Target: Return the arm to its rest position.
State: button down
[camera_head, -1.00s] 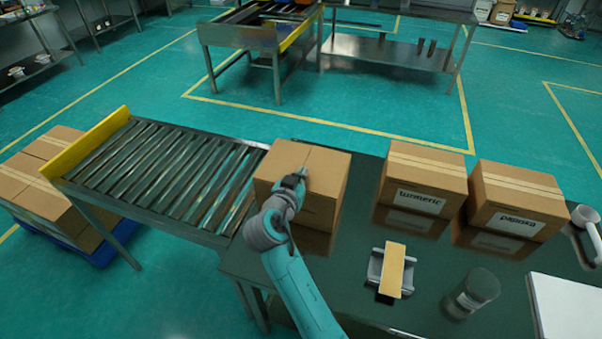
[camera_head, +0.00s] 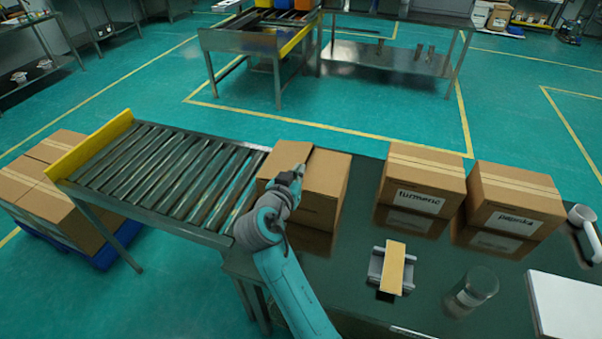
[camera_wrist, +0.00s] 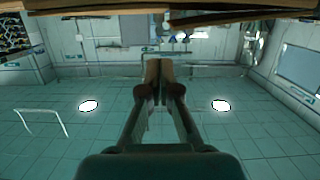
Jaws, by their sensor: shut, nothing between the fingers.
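My gripper (camera_head: 298,172) is at the end of my teal arm, over the near left side of a plain cardboard box (camera_head: 327,172) in the head view. The box stands on the dark table next to the roller conveyor. In the wrist view my gripper (camera_wrist: 165,66) has its fingers together with nothing between them. A brown edge, probably of cardboard, runs along the top of the wrist view. Whether the gripper touches the box cannot be told.
A turmeric box (camera_head: 423,179) and a paprika box (camera_head: 514,198) stand to the right. A small stand with a tan block (camera_head: 392,267), a glass jar (camera_head: 472,291) and a white panel (camera_head: 567,306) are nearer. The roller conveyor (camera_head: 160,172) lies left.

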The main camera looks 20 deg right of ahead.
jog(key=v, duration=0.7)
jog(key=s+d+f+n+y, duration=0.1)
jog(key=s+f+n+y, duration=0.1)
jog(key=s+f, duration=0.4)
jog(key=s+d+f+n+y, duration=0.2)
jog(key=s+f+n, duration=0.1)
jog(key=s+f, duration=0.4)
jog(key=s+d+f+n+t+y, duration=0.1)
jog(key=s+f+n+y, duration=0.1)
jog(key=s+f, duration=0.4)
jog(key=shift+s+d+f+n+y, duration=0.25)
jog(key=shift+n+y, duration=0.15)
jog(key=shift+y, duration=0.2)
jog(key=s+y, duration=0.2)
jog(key=s, duration=1.4)
jog(key=s+d+r+t, duration=0.1)
jog(key=s+r, duration=0.7)
jog(key=s, duration=0.2)
jog(key=shift+s+d+r+m+t, duration=0.25)
jog(key=shift+s+r+m+t, duration=0.05)
jog(key=shift+s+r+m, duration=0.1)
